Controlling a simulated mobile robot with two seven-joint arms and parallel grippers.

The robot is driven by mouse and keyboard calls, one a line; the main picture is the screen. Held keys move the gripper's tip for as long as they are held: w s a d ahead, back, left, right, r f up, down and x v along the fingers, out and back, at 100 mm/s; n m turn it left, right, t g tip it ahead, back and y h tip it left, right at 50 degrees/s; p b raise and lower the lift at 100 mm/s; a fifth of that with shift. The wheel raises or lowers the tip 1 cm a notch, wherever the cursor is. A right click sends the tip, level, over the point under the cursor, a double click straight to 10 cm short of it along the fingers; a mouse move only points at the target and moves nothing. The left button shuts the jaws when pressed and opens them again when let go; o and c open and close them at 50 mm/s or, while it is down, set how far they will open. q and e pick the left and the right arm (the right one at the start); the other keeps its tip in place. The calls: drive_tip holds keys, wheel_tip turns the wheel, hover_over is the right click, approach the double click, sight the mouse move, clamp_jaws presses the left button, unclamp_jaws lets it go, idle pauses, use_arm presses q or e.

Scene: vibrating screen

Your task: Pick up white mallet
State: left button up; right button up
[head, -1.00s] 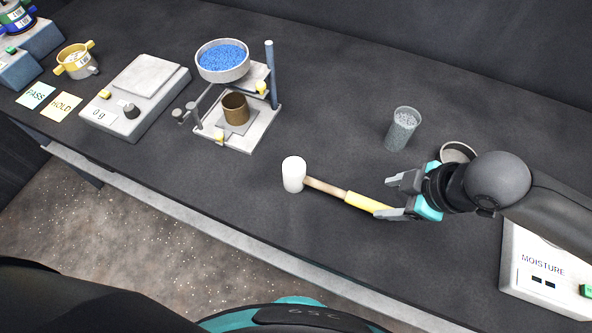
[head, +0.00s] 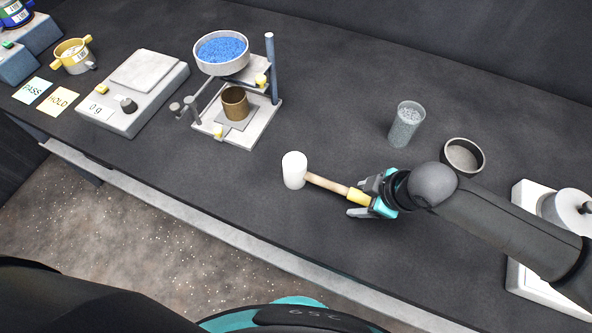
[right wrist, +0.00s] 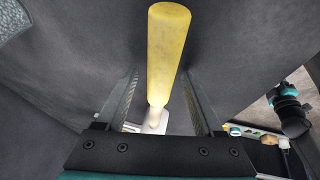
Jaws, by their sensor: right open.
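The white mallet (head: 294,170) lies on the dark table in the head view, its white head to the left and its wooden handle with a yellow grip pointing right. My right gripper (head: 359,198) is open at the yellow grip end of the handle. In the right wrist view, the yellow grip (right wrist: 166,55) runs between the two open fingers of my right gripper (right wrist: 160,100), with dark gaps on both sides. The pale mallet head shows lower down, partly hidden behind the gripper body.
A clear cup of grey grains (head: 406,125) and a dark round dish (head: 463,156) stand behind my right arm. A stand with a pan of blue grains (head: 222,53) and a scale (head: 135,92) are to the left. The table's front edge is close to the mallet.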

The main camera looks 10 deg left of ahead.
drive_tip(key=shift+c, duration=0.3)
clamp_jaws()
drive_tip(key=shift+r, duration=0.1)
